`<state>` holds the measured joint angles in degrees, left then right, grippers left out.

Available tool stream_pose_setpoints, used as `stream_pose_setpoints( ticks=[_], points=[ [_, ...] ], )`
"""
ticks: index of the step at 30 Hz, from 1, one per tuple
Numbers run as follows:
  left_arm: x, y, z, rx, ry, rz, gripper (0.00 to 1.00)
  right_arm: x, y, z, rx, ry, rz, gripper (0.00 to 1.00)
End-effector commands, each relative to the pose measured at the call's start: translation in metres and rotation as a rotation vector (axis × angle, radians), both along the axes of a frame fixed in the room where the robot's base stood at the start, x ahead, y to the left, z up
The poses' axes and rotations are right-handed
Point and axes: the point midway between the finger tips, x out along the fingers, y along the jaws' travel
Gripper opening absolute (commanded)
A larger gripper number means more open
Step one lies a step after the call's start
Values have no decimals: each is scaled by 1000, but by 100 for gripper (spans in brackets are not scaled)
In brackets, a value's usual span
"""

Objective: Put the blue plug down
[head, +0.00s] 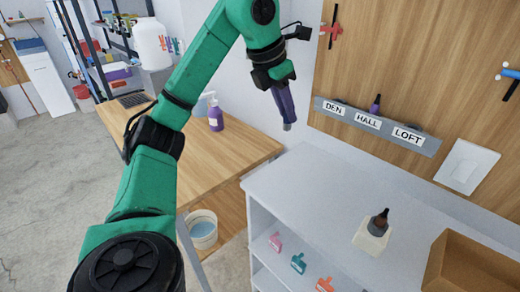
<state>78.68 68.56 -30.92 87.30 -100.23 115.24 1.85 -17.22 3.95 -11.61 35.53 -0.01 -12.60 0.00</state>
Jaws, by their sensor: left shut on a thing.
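My left gripper (279,82) hangs from the green arm, pointing down, and is shut on a long dark violet-blue piece with a grey tip, which I take to be the blue plug (286,107). It is in the air near the shelf unit's back left corner. A grey strip (352,127) on the wooden wall panel carries the labels DEN, HALL and LOFT. A purple plug (375,104) stands up above HALL. A dark plug-like piece (379,222) stands upright in a pale block (370,238) on the white shelf top. My right gripper is not in view.
The white shelf top (310,190) is clear at left and middle. A cardboard box (470,262) occupies its right end. A wooden table (235,150) at left holds a purple bottle (215,117). A white switch plate (467,166) is on the panel; a bucket (202,231) stands below.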

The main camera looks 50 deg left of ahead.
Motion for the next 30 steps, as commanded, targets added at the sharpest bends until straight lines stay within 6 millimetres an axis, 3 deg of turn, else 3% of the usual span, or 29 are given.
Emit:
stream_pose_setpoints(
  ticks=[1, 4, 12, 21, 30],
  points=[
    [0, 0, -24, 1, 5, 0, 0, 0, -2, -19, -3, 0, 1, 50],
    [-1, 0, -60, 1, 8, 0, 0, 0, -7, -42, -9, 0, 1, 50],
    [-2, 1, -142, 4, 8, 0, 0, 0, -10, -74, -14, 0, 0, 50],
    [-1, 1, -191, 3, 4, -1, 0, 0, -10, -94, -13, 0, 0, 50],
    [0, 0, -193, 0, 1, -2, 0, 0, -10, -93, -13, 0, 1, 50]
  ],
)
